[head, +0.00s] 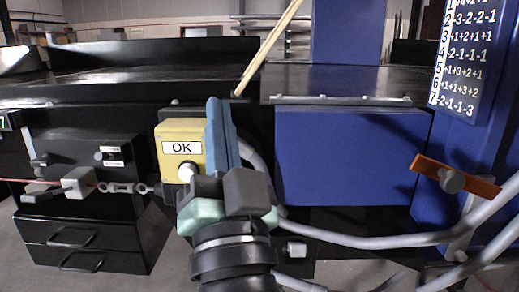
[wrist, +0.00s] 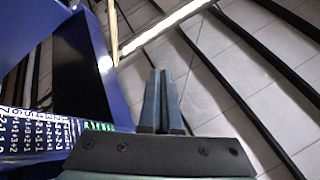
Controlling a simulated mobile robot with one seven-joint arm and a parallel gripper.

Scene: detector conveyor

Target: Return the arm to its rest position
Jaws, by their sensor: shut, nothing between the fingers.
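My arm (head: 232,255) rises from the bottom middle of the head view. My gripper (head: 215,105) points up, its blue-grey fingers shut and empty. In the head view it overlaps the right edge of a yellow box (head: 170,132) with an "OK" label and a pale round button (head: 187,171). I cannot tell how far the gripper is from the box. In the wrist view the two fingers (wrist: 160,75) lie together with nothing between them, over a grey tiled floor (wrist: 235,100).
The black conveyor (head: 340,80) runs behind, with a blue panel (head: 350,155) below it. A blue cabinet with a number chart (head: 463,55) and an orange handle (head: 455,178) stands at right. Grey cables (head: 370,240) cross low right. Black drawers (head: 85,240) stand lower left. A wooden stick (head: 268,48) leans behind.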

